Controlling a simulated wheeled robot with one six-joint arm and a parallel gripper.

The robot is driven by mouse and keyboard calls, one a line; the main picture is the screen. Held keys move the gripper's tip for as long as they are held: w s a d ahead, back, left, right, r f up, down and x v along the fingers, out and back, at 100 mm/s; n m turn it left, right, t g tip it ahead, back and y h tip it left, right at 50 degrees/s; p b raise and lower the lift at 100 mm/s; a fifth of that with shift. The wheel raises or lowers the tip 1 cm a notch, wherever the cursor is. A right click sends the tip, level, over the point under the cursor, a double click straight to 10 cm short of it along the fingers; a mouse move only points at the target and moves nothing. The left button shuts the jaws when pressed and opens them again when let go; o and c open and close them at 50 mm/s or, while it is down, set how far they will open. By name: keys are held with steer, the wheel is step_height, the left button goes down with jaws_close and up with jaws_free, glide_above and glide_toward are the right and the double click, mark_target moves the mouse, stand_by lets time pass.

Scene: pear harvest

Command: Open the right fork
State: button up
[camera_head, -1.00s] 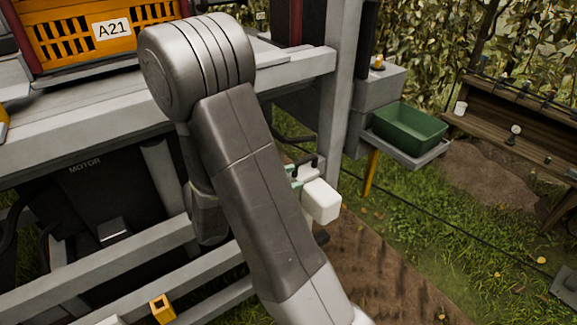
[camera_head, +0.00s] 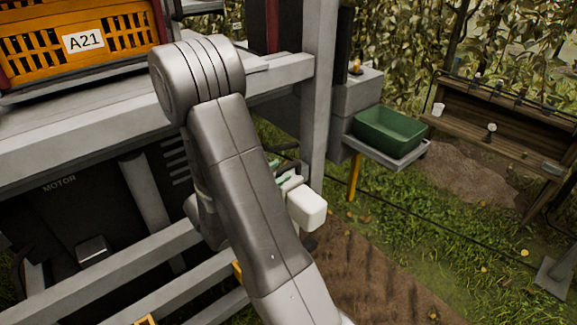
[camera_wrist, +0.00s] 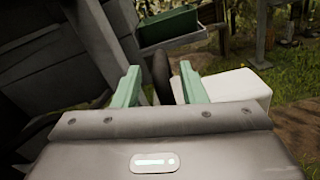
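My gripper (camera_wrist: 159,69) shows in the wrist view with its two pale green fingers apart. A dark, rounded upright shape stands beyond the gap between them; I cannot tell whether it lies between the fingers. A white block (camera_wrist: 232,86) is just right of the right finger. In the head view the white block (camera_head: 307,207) shows beside my forearm, which hides most of my gripper; a bit of green shows behind it. I cannot make out the right fork for certain in either view.
An orange crate marked A21 (camera_head: 115,32) sits on the grey machine frame (camera_head: 60,143). A grey post (camera_head: 319,90) stands beyond my arm. A green bin (camera_head: 389,131) rests on a shelf at right. A wooden bench (camera_head: 497,145) is farther right. Grass and soil between are open.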

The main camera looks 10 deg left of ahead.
mark_target(284, 168)
steer(key=shift+x, duration=2.25)
jaws_close()
